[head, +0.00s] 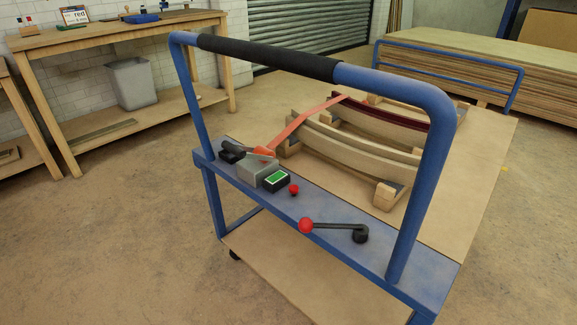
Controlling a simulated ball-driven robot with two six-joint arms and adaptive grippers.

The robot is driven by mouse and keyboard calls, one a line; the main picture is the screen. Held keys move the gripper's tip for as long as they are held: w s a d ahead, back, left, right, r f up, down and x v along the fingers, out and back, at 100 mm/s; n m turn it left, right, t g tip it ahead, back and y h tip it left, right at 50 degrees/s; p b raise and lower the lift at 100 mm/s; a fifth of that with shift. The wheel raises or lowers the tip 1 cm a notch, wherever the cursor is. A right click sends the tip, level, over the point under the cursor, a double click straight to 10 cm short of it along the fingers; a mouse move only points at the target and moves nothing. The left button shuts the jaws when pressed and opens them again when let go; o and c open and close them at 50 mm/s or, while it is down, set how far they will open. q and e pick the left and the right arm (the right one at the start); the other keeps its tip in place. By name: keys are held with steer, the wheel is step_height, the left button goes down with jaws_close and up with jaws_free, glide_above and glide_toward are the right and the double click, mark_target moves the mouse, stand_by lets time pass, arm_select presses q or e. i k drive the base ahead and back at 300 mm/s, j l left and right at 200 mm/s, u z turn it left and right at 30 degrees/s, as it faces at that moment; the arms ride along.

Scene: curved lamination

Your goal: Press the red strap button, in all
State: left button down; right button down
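A small red button (294,189) on a dark base sits on the blue shelf (325,205) of a cart. It stands just right of a black box with a green face (276,180). A red strap (310,121) runs from a grey box (258,169) on the shelf up over the curved wooden pieces (362,142). A black lever with a red ball knob (305,226) lies to the right of the button. Neither of my grippers is in view.
The cart's blue handle bar with a black grip (265,57) arches above the shelf. Its uprights flank the shelf. A wooden workbench (120,35) stands at the back left, with a grey bin (131,83) under it. Stacked boards (470,65) lie back right. Floor at left is clear.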

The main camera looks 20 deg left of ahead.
mark_target(293, 189)
steer(key=i+j, duration=0.1)
steer(key=j, duration=0.3)
steer(key=i+j, duration=0.15)
steer(key=j, duration=0.25)
steer(key=i+j, duration=0.1)
steer(key=j, duration=0.3)
steer(key=i+j+z, duration=0.1)
steer(key=j, duration=0.3)
steer(key=i+j, duration=0.1)
steer(key=j, duration=0.3)
